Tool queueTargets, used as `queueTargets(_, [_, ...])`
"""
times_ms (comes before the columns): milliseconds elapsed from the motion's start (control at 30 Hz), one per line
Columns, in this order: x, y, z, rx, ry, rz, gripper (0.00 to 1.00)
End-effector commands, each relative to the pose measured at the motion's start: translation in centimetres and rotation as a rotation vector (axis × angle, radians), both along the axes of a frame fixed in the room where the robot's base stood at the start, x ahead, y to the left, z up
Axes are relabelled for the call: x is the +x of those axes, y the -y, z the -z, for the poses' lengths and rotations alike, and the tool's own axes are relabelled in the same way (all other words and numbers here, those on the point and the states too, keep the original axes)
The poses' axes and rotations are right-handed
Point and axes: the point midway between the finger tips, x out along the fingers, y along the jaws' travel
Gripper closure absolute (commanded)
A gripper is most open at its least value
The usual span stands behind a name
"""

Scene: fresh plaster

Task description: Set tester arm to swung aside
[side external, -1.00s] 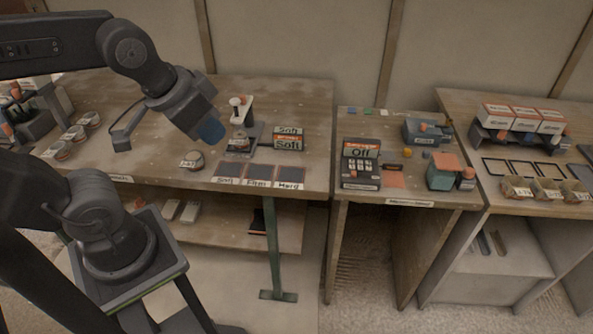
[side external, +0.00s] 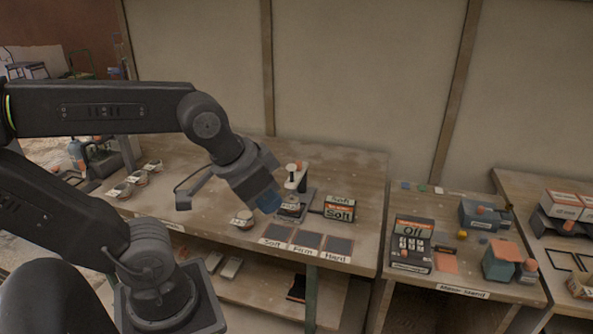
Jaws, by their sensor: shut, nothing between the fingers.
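The tester (side external: 296,181) stands on the left bench, with a pale upright part, a small orange-topped knob and a dark base. A small round labelled dish (side external: 243,219) sits below and left of my gripper.
Three dark pads (side external: 306,243) marked Soft, Firm and Hard lie along the bench front. More round dishes (side external: 137,178) sit at the left. A middle bench holds a keypad box (side external: 411,245) reading "Off". Bare bench lies behind the tester.

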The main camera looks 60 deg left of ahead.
Motion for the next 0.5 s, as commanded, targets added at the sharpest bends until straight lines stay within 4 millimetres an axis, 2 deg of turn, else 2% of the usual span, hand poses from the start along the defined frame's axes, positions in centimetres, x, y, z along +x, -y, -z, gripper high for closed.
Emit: queueTargets(500, [0.00,0.00,0.00,0.000,0.000,0.000,0.99])
